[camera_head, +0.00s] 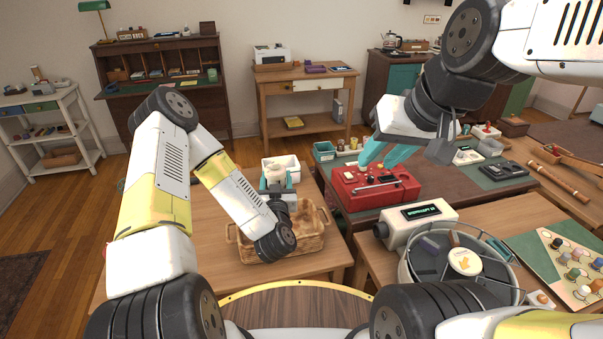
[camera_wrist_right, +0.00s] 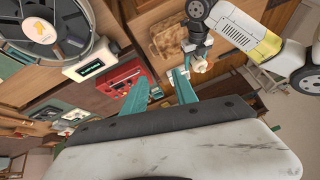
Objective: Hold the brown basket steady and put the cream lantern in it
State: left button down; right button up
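The brown basket (camera_head: 292,243), wicker with side handles, stands on the wooden table; the wrist view shows it too (camera_wrist_right: 165,42). My left gripper (camera_head: 277,181) is over the basket's far side, its teal fingers pointing away from me. A small cream thing, apparently the cream lantern (camera_head: 275,170), shows at these fingertips; it also shows in the right wrist view (camera_wrist_right: 200,66). Whether the fingers press on it I cannot tell. My left forearm hides part of the basket.
A white box (camera_head: 291,163) is behind the lantern. The red case (camera_head: 372,198) stands on the table to the right. Nearer are a white device with a display (camera_head: 418,222) and a round drum (camera_head: 418,262). The table left of the basket (camera_head: 205,250) is largely clear.

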jog(key=shift+g+y, duration=0.3)
jog(key=shift+g, duration=0.6)
jog(key=w, duration=0.2)
jog(key=w+a+f, duration=0.1)
jog(key=w, duration=0.2)
jog(key=w+a+f, duration=0.1)
jog(key=w, duration=0.2)
jog(key=shift+f, duration=0.25)
jog(key=shift+c, duration=1.1)
jog(key=n+g+h, duration=0.2)
jog(key=g+h, duration=0.1)
jog(key=g, duration=0.1)
send_over(316, 221)
jog(key=w, duration=0.1)
notch_tip(316, 221, down, 27)
jog(key=shift+d, duration=0.1)
notch_tip(316, 221, down, 12)
jog(key=shift+w+f, duration=0.1)
jog(key=shift+f, duration=0.15)
grip_shut()
